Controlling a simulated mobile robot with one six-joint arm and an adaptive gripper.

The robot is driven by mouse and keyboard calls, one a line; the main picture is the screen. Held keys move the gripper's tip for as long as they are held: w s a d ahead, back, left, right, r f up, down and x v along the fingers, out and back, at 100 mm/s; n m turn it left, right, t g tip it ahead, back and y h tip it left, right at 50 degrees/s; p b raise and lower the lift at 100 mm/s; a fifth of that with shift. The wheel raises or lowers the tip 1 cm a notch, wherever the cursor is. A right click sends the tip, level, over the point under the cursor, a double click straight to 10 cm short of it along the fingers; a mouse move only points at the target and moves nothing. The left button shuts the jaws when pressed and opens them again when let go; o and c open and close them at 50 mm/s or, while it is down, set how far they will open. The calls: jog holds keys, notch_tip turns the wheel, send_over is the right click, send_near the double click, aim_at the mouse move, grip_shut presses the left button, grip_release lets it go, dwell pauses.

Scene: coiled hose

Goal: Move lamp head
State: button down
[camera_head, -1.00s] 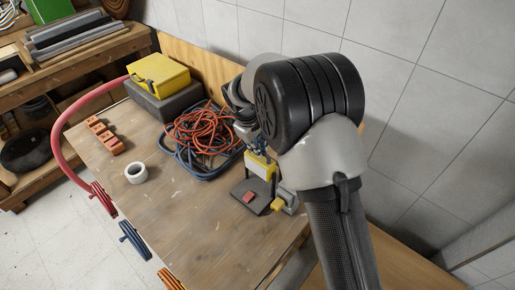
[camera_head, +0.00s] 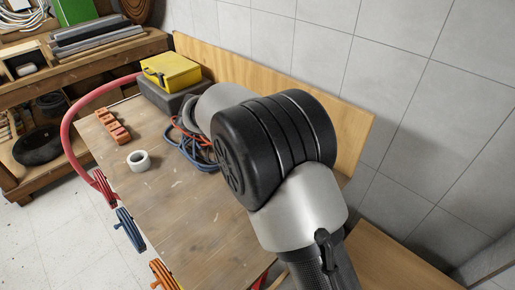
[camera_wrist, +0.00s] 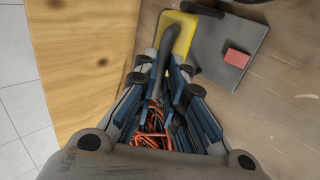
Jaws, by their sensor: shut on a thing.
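In the wrist view the yellow lamp head (camera_wrist: 186,24) is at the top middle, with a dark grey curved part running down from it between my fingers. My gripper (camera_wrist: 163,70) has blue fingers closed around this part. A flat dark plate (camera_wrist: 222,38) with a red block (camera_wrist: 237,57) on it lies to the right of the lamp head; it seems to be the lamp's base. In the head view my arm hides the lamp and my gripper.
Orange and blue coils (camera_head: 197,150) lie on the wooden bench (camera_head: 160,215), partly behind my arm. A wooden board (camera_head: 330,110) edges the wall side. The bench's front middle is clear.

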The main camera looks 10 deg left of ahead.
jog(key=shift+s+f, duration=0.2)
jog(key=shift+f, duration=0.2)
jog(key=c, duration=2.1)
grip_release()
jog(key=shift+o, duration=1.4)
jog(key=shift+w+d, duration=0.1)
jog(key=shift+w, duration=0.05)
jog(key=shift+o, duration=0.8)
jog(key=shift+r, duration=0.1)
jog(key=v, duration=1.2)
jog(key=shift+a, duration=0.25)
